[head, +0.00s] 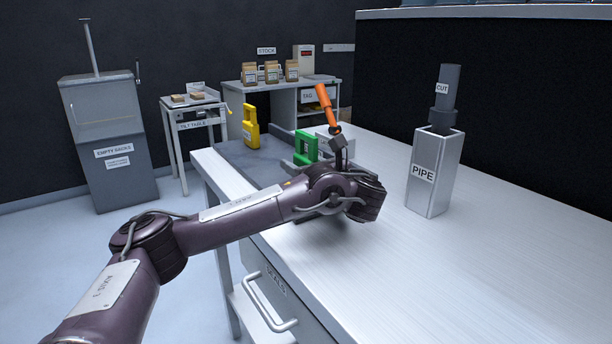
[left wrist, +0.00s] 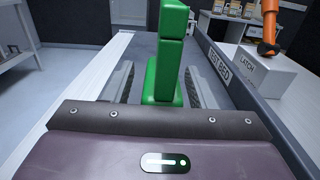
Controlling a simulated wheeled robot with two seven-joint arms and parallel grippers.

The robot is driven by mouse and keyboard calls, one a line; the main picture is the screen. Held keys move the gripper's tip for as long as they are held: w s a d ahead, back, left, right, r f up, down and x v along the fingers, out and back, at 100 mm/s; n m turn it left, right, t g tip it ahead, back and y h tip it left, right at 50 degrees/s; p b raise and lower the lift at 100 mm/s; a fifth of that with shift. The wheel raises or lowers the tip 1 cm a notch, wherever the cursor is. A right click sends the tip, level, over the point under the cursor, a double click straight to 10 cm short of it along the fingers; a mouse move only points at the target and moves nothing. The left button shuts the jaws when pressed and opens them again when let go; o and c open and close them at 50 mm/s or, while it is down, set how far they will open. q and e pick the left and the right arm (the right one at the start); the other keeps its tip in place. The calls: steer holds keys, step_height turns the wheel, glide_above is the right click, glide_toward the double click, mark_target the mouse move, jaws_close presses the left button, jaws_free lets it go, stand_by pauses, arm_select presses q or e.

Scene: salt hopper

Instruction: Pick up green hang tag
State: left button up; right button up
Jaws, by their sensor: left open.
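The green hang tag (head: 306,147) stands upright on the dark grey mat at the far end of the bench, partly hidden behind my left arm. In the left wrist view the green tag (left wrist: 164,75) is a block with a taller upright part, its top cut off by the frame. My left gripper (head: 308,166) is open. Its two fingers (left wrist: 159,80) lie on either side of the tag's base, with a visible gap on each side. My right gripper is not in view.
A yellow tag (head: 250,127) stands farther back on the mat (head: 237,152). A box labelled LATCH (left wrist: 262,72) and an orange lever (head: 326,104) are close on the right. A PIPE holder (head: 433,172) stands on the otherwise clear bench (head: 375,240).

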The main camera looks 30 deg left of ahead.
arm_select(q)
jaws_close()
stand_by(0.3)
